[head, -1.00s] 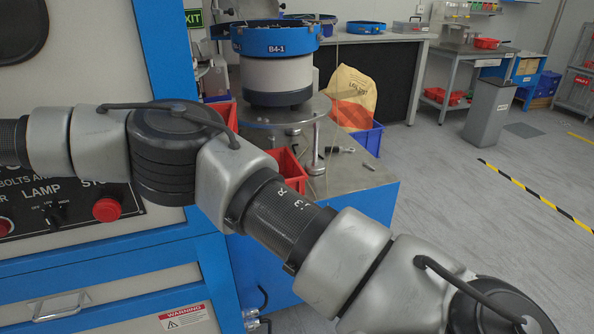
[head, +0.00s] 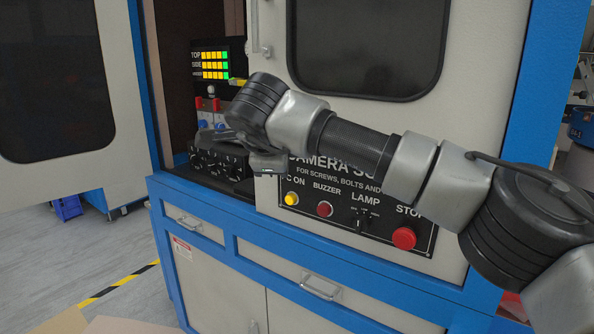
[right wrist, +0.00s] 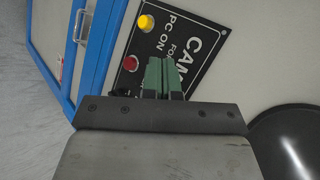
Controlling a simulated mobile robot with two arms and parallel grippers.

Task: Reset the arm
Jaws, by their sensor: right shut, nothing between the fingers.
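My right arm reaches in from the right in the head view, in front of the sorter cabinet (head: 380,285). My right gripper (right wrist: 166,76) shows in the right wrist view with its two green fingers together and nothing between them. In the head view the gripper (head: 265,172) is small and partly hidden by the wrist, just above the yellow PC ON button (head: 291,199). The red buzzer button (head: 325,209) is close by to the right. Whether the fingers touch the panel I cannot tell. My left gripper is out of view.
The control panel (head: 283,213) also has a lamp knob (head: 361,222) and a red stop button (head: 404,238). Left of the door is an open bay with a lit indicator display (head: 212,64) and a black dial unit (head: 212,165). Open floor (head: 60,265) lies at the left.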

